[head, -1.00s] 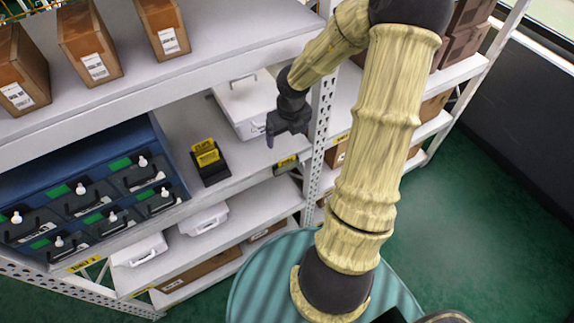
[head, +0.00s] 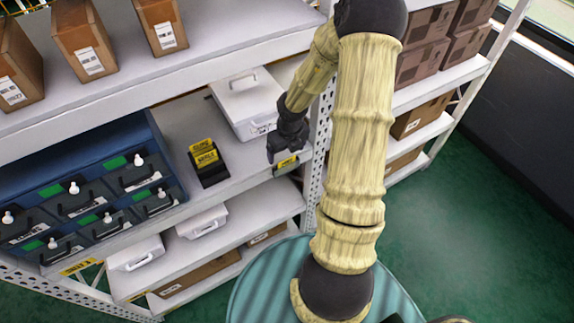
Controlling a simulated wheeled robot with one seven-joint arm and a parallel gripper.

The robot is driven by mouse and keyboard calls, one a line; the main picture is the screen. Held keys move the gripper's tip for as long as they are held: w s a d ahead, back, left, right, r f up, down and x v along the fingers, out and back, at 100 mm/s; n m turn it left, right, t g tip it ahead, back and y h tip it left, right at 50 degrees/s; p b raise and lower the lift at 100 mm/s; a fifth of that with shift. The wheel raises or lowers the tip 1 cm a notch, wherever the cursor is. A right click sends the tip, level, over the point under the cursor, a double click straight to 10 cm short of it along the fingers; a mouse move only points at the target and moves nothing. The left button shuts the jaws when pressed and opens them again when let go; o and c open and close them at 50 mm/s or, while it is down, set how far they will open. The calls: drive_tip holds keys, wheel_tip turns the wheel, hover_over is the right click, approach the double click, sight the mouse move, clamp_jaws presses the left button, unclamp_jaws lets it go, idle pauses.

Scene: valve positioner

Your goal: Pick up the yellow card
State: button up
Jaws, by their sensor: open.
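The yellow card (head: 204,153) stands in a small black holder (head: 213,175) on the middle shelf, near its front edge. Dark print shows on the card. My gripper (head: 270,157) is open and empty, in front of the white case and to the right of the card, with a clear gap between them. Its fingers point down and to the left. Nothing hides the card's upper part; its lower part is inside the holder.
A blue cabinet (head: 90,160) with several black drawers and white knobs stands left of the holder. A white case (head: 243,103) lies behind, to the right. The upper shelf (head: 215,50) overhangs the back. A perforated rack post (head: 319,140) stands right of my gripper.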

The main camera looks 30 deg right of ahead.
sight(287, 159)
drive_tip(key=f, duration=0.4)
drive_tip(key=shift+w+d+b, duration=0.1)
drive_tip(key=shift+d+b, duration=0.1)
drive_tip(key=shift+b, duration=0.2)
drive_tip(key=c, duration=1.1)
drive_tip(key=shift+c, duration=0.2)
drive_tip(key=shift+r, duration=0.2)
wheel_tip(287, 159, up, 10)
drive_tip(key=p, duration=0.3)
drive_tip(key=shift+f, duration=0.15)
